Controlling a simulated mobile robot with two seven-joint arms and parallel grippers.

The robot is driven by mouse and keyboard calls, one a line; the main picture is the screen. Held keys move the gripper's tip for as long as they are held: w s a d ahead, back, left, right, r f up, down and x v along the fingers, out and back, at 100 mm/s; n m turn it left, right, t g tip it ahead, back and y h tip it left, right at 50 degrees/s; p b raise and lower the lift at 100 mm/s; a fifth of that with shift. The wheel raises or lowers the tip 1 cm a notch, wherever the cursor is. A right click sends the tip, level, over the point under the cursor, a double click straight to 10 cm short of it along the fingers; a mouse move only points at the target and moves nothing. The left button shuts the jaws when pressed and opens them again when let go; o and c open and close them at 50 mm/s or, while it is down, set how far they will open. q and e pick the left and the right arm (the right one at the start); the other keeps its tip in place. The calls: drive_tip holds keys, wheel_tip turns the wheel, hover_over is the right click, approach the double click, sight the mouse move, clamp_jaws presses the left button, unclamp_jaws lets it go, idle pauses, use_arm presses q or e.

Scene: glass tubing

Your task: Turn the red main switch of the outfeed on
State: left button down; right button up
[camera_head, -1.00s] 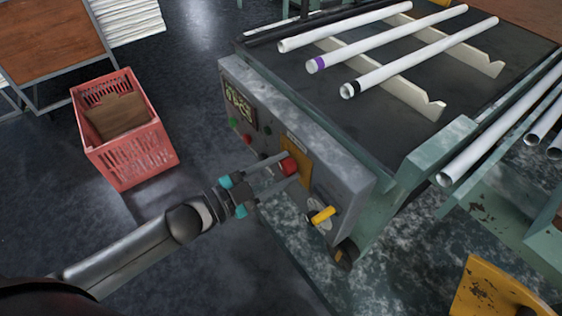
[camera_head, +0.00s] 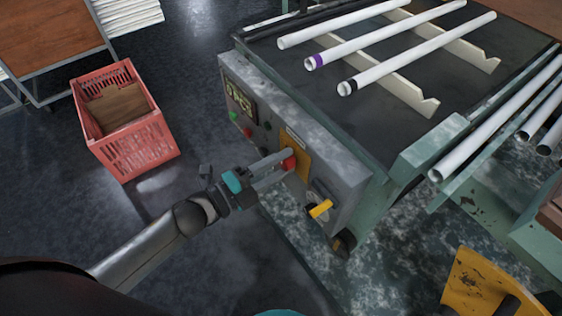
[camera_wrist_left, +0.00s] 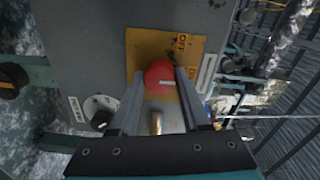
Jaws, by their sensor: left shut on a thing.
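The red main switch (camera_head: 289,163) sits on a yellow plate (camera_head: 297,145) on the front of the grey control panel. In the left wrist view the switch (camera_wrist_left: 158,72) is a round red knob with a pale mark on its face. My left gripper (camera_head: 285,164) is at the panel, with its two fingers closed on opposite sides of the knob. The fingers hide part of the knob in the head view. My right gripper does not show clearly in any view.
White tubes (camera_head: 405,68) lie on racks above. A red crate (camera_head: 130,145) stands on the floor.

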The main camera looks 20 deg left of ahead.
use_arm(q)
drive_tip(key=shift+m, duration=0.3)
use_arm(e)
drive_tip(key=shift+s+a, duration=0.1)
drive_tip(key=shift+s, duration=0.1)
use_arm(q)
drive_tip(key=shift+c, duration=1.8)
unclamp_jaws()
drive_tip(key=shift+a, duration=0.1)
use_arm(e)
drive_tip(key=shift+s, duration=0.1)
